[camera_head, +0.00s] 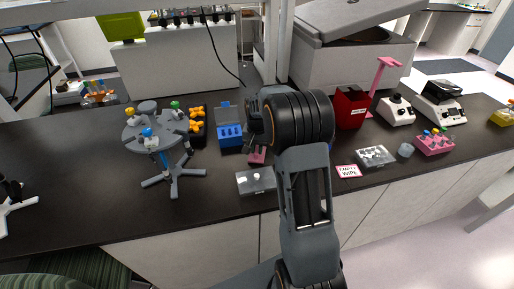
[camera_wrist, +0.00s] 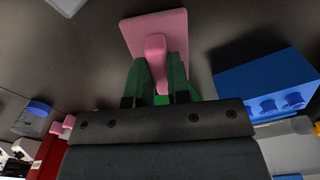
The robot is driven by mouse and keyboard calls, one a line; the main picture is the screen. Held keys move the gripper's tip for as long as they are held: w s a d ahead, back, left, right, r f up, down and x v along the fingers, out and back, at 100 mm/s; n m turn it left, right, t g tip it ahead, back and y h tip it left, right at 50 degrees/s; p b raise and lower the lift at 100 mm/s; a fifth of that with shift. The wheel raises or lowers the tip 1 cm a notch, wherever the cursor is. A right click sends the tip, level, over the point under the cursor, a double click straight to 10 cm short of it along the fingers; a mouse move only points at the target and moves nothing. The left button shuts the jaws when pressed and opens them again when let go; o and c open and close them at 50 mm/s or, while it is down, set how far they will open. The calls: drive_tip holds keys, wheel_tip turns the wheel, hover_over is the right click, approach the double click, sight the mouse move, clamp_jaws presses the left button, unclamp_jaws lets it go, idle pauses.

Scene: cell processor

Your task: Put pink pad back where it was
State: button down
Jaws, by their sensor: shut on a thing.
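The pink pad (camera_wrist: 176,24) is a flat square plate with a raised pink handle. It fills the top middle of the wrist view. My gripper (camera_wrist: 157,72) has its two green fingers on either side of the handle and is shut on it. In the head view a small part of the pink pad (camera_head: 257,155) shows on or just above the dark bench, left of my arm. I cannot tell whether the pad touches the bench. My arm hides most of the gripper there.
A blue box (camera_head: 231,135) stands just left of the pad; it also shows in the wrist view (camera_wrist: 262,78). A clear-lidded case (camera_head: 254,181) lies in front. A grey stand (camera_head: 172,180), a red bin (camera_head: 351,108) and an "empty wipe" card (camera_head: 348,171) are nearby.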

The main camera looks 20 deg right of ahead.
sight(257, 149)
drive_tip(key=shift+f, duration=0.15)
drive_tip(key=c, duration=1.1)
unclamp_jaws()
wheel_tip(257, 149, up, 11)
drive_tip(key=s+a+r+n+t, duration=0.1)
drive_tip(key=s+a+r+n, duration=0.1)
drive_tip(key=s+a+r, duration=0.25)
drive_tip(key=s+a+f+n+t, duration=0.1)
drive_tip(key=s+a, duration=0.1)
drive_tip(key=s, duration=0.3)
drive_tip(key=s+a+f+n+t, duration=0.1)
drive_tip(key=s+a+n, duration=0.1)
drive_tip(key=s, duration=0.4)
drive_tip(key=s+a+f+n+t, duration=0.1)
drive_tip(key=s+a, duration=0.1)
drive_tip(key=s, duration=0.4)
drive_tip(key=shift+s+f+n+b, duration=0.1)
drive_tip(key=shift+s+n+b, duration=0.05)
drive_tip(key=shift+n+b, duration=0.25)
